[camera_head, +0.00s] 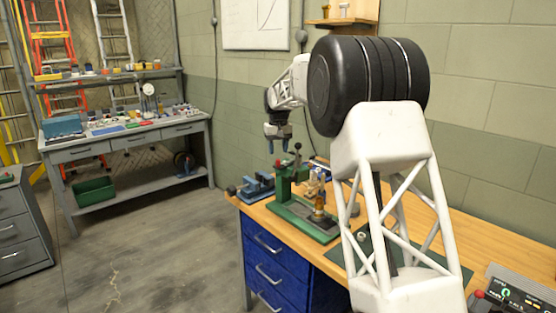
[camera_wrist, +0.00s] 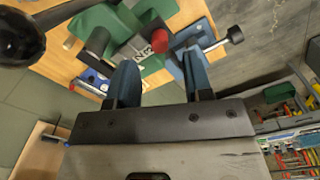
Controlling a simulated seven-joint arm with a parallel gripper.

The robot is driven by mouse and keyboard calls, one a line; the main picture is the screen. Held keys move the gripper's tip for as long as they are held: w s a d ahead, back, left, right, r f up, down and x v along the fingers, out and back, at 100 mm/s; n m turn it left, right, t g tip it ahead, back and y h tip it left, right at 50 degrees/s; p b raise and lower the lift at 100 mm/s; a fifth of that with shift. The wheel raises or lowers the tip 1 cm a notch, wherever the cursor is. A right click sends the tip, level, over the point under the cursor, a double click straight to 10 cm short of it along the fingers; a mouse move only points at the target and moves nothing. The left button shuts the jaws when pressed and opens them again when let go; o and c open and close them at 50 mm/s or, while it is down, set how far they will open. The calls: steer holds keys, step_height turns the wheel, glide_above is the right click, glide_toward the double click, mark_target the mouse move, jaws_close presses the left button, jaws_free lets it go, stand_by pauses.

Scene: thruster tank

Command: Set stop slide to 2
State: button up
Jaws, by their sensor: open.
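A green bench press (camera_head: 296,190) stands on the wooden bench, with a red-knobbed lever at its top. Its green body also shows in the wrist view (camera_wrist: 105,22), beyond my fingers. A brass-coloured upright part (camera_head: 319,203) stands on the press's dark base. My gripper (camera_head: 277,146) is open and empty, pointing down above and behind the press top. In the wrist view its two blue-grey fingers (camera_wrist: 160,82) are spread, with a red knob (camera_wrist: 158,40) showing beyond the gap between them.
A blue vise (camera_head: 258,187) sits left of the press. A black ball (camera_wrist: 20,38) looms close in the wrist view. A dark green mat (camera_head: 449,272) and a control box (camera_head: 517,300) lie to the right. The wall stands close behind the bench.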

steer(key=shift+f, duration=2.25)
jaws_close()
